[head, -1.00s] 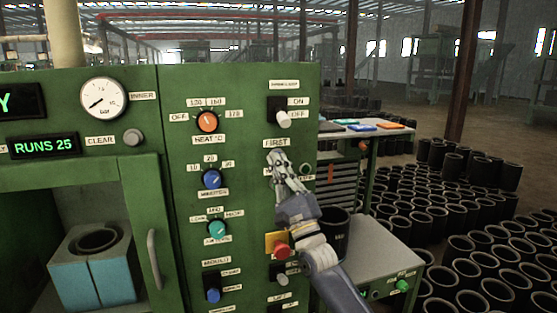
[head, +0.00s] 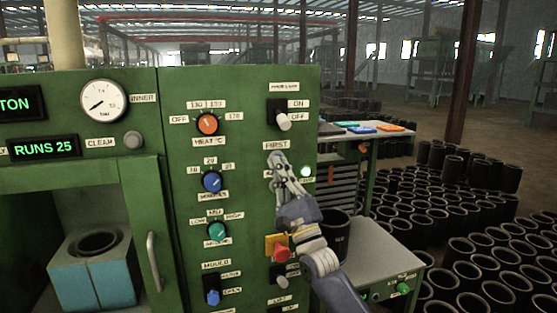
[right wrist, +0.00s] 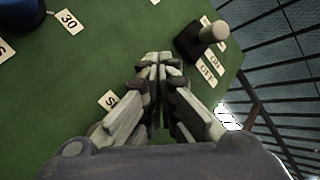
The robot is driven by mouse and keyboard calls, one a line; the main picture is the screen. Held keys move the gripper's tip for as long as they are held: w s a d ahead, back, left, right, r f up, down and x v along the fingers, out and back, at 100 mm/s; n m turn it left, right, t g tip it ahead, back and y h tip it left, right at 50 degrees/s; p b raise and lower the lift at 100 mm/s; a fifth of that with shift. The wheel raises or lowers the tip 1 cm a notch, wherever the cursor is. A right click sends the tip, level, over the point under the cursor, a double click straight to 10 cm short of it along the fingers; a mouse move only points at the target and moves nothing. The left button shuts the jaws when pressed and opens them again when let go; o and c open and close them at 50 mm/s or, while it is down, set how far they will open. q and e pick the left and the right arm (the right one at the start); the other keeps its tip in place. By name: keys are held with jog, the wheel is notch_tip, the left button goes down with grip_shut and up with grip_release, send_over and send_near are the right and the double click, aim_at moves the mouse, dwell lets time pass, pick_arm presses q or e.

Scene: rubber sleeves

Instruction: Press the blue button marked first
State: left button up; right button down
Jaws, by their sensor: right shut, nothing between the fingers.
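The label FIRST (head: 276,144) is on the green control panel (head: 252,190), below the ON/OFF switch. My right gripper (head: 276,157) is shut and empty, with its fingertips at the panel just under that label. The blue button is hidden behind the fingers, so I cannot see it or tell whether it is pressed in. In the right wrist view the closed fingertips (right wrist: 158,58) point at the green panel, and a partly covered label (right wrist: 108,100) shows beside them. A small round lamp (head: 306,172) right of the gripper is lit. My left gripper is not in view.
The white-handled ON/OFF switch (head: 284,121) is above the gripper. A red knob (head: 282,254) on a yellow plate is below, close to my right arm. Dials (head: 212,182) are to the left. A side table (head: 372,250) with a black sleeve (head: 333,236) stands to the right.

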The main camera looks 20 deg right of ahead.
jog(key=shift+s, duration=0.35)
jog(key=s+p, duration=0.2)
jog(key=s, duration=0.3)
jog(key=shift+d, duration=0.1)
dwell(0.6)
